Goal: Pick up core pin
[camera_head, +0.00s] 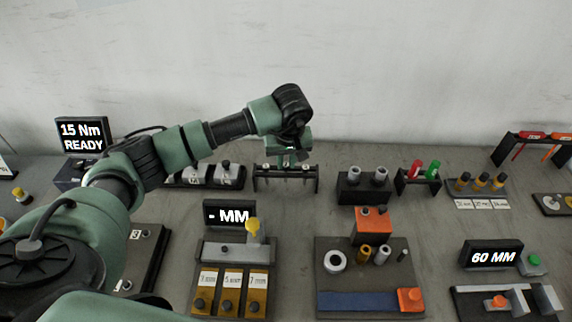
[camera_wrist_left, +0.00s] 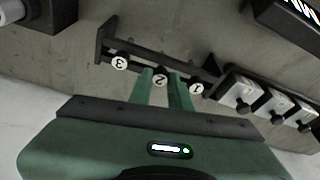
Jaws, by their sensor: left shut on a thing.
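A dark rack (camera_head: 317,180) stands at the back of the bench and holds core pins with round white number tags. In the left wrist view the rack (camera_wrist_left: 103,40) shows tags 3 (camera_wrist_left: 120,63), 2 (camera_wrist_left: 159,80) and 1 (camera_wrist_left: 196,89). My left gripper (camera_head: 287,160) is over the rack, pointing down. In the left wrist view its green fingers (camera_wrist_left: 165,84) are at the middle pin, tag 2, and are shut on it. The fingers hide part of the pin, and I cannot tell whether it is still seated. My right gripper is not in view.
White labelled blocks (camera_head: 228,174) stand left of the rack, and a dark block with two grey cylinders (camera_head: 380,175) stands to its right. In front are a "- MM" display (camera_head: 229,214) and a dark board with an orange block (camera_head: 372,226). The wall is close behind.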

